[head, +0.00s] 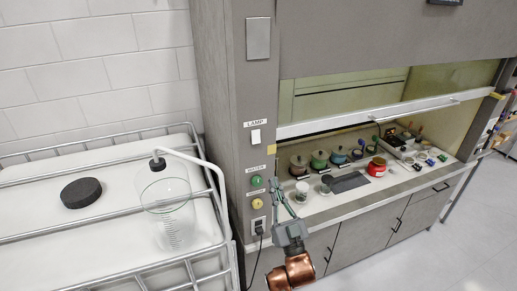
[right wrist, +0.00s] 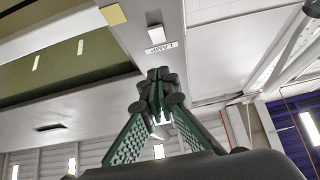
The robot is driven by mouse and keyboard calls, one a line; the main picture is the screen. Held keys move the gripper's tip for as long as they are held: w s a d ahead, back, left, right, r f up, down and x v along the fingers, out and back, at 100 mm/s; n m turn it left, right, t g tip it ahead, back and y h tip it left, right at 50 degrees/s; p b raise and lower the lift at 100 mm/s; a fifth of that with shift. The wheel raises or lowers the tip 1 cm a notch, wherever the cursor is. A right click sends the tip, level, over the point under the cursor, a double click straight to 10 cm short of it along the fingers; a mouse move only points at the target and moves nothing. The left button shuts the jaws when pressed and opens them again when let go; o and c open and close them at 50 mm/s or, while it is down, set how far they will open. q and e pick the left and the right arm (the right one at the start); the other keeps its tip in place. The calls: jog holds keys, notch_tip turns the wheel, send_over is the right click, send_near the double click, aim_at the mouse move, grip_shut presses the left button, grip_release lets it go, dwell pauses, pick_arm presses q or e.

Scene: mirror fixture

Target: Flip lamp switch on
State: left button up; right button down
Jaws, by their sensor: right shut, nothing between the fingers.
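The lamp switch (head: 256,137) is a small white rocker on the grey left post of the fume hood, just under a LAMP label (head: 255,123). Whether it is on or off cannot be told. In the right wrist view, which looks upside down, the switch (right wrist: 156,34) shows above the label (right wrist: 161,47). My right gripper (head: 274,178) is shut and empty, in front of the post, lower than the switch and a little to its right. Its green-grey fingers meet at the tips (right wrist: 158,78) and appear apart from the switch. My left gripper is in neither view.
Below the switch are a green button (head: 256,181), a yellow button (head: 257,204) and an outlet with a cord. The hood's sash (head: 370,115) is partly raised over jars and a red container (head: 376,167). A railed cart (head: 110,238) with a glass bottle stands left.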

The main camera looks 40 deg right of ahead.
aim_at(256, 139)
jog(key=shift+w+a+y, duration=0.1)
jog(key=shift+y, duration=0.2)
jog(key=p+x, duration=0.1)
jog(key=x, duration=0.3)
jog(key=w+f+p+x, duration=0.1)
jog(key=p+x, duration=0.1)
jog(key=x, duration=0.2)
jog(key=f+p+x, duration=0.1)
jog(key=p+x, duration=0.1)
jog(key=x, duration=0.2)
jog(key=shift+w+d+r, duration=0.15)
jog(key=shift+w+d, duration=0.25)
jog(key=shift+w, duration=0.2)
